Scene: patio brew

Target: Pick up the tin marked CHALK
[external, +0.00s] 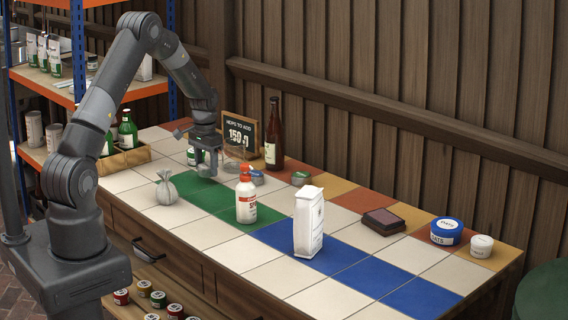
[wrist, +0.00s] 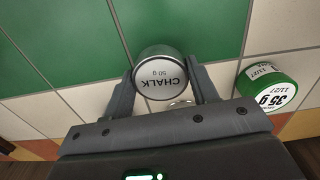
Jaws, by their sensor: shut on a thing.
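The tin marked CHALK (wrist: 163,78) has a pale round lid with "50 g" printed on it and a dark metal side. In the wrist view it sits between the two fingers of my gripper (wrist: 162,88), which is shut on it. In the external view my gripper (external: 208,166) is low over the far left of the tiled table, by the edge of the green tiles. There the fingers mostly hide the tin, and I cannot tell whether it touches the table.
A green-and-white tin (wrist: 268,92) marked 35 g stands close beside my gripper. A grey sack (external: 166,188) and a red-capped bottle (external: 246,200) stand nearer the front.

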